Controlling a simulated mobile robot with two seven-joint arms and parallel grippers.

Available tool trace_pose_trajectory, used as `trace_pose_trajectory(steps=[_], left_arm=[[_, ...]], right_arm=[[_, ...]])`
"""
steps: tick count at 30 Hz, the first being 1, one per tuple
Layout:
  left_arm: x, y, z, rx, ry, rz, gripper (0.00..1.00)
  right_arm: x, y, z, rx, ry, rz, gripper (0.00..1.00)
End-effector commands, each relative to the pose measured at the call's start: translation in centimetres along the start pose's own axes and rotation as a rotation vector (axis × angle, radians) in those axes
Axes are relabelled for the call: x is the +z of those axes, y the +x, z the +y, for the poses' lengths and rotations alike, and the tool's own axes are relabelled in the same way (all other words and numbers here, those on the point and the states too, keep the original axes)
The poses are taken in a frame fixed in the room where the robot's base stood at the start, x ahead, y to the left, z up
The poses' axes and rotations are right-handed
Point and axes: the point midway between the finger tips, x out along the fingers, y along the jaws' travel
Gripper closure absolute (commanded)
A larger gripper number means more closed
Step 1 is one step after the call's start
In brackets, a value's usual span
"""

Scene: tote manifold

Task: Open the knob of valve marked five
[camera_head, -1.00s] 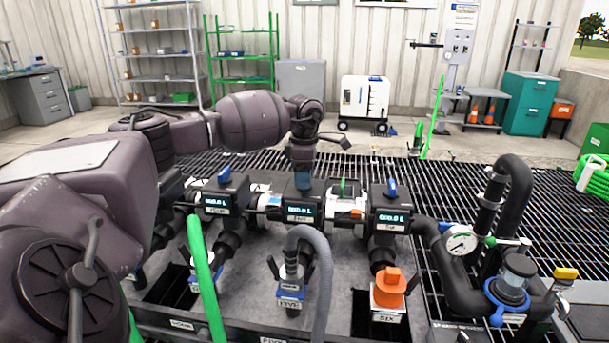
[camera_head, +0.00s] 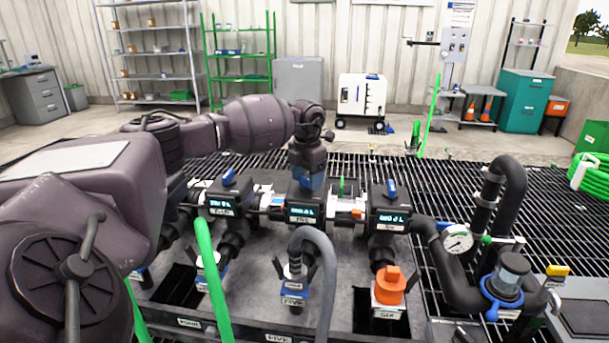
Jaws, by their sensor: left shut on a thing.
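The valve marked five (camera_head: 304,212) is the middle of three black valve bodies with lit displays on the manifold. Its small label is hard to read, but the hose coupling (camera_head: 294,284) in front of it carries a FIVE tag. My left gripper (camera_head: 308,183) points down onto the top of this valve and is shut on its knob. The gripper hides most or all of the knob. The right neighbour valve (camera_head: 391,214) has a blue knob (camera_head: 391,188) in plain view, and the left neighbour (camera_head: 223,205) also has a blue knob (camera_head: 229,176). My right gripper is not in view.
A grey hose (camera_head: 322,255) arches in front of the middle valve. A green hose (camera_head: 212,285) rises at the left. An orange cap (camera_head: 388,287) sits on the SIX outlet. A pressure gauge (camera_head: 457,239) and black pipes stand to the right.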

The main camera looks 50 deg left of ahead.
Motion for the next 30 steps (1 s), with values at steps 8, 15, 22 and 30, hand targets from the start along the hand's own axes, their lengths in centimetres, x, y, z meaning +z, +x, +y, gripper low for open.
trace_pose_trajectory(steps=[8, 15, 22, 30], left_arm=[[0.0, -0.6, 0.0, -0.001, -0.261, -0.008, 0.62], [0.1, -0.6, 0.0, -0.002, -0.468, -0.008, 0.62], [0.1, -0.5, 0.0, -0.002, -0.617, -0.009, 0.62], [0.1, -0.3, 0.1, -0.001, -0.711, -0.007, 0.62]], right_arm=[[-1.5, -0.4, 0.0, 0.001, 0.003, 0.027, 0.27], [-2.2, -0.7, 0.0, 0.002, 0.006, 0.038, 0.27], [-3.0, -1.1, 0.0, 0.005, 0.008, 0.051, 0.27], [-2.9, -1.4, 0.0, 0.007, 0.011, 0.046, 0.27]])
